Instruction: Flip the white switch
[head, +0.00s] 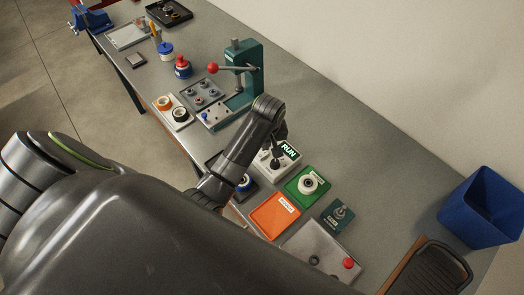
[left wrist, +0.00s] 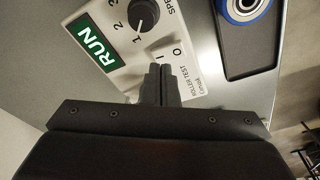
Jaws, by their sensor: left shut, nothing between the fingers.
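The white roller test box (head: 292,165) stands on the bench under my left arm. In the left wrist view the box (left wrist: 120,72) carries a lit green RUN display (left wrist: 96,46), a black speed knob (left wrist: 141,16) and the marks I and O. My left gripper (left wrist: 159,72) is shut and empty, its fingertips right at the box face just below the I and O marks. In the head view the left gripper (head: 279,143) is dark and partly hidden. My right gripper is not in view.
A green tray (head: 293,187) with a white roller, an orange tray (head: 275,216) and a dark green plate (head: 337,216) lie nearby. A teal press (head: 245,75) with a red-knobbed lever stands behind. A blue bin (head: 482,208) is at far right. The bench along the wall is clear.

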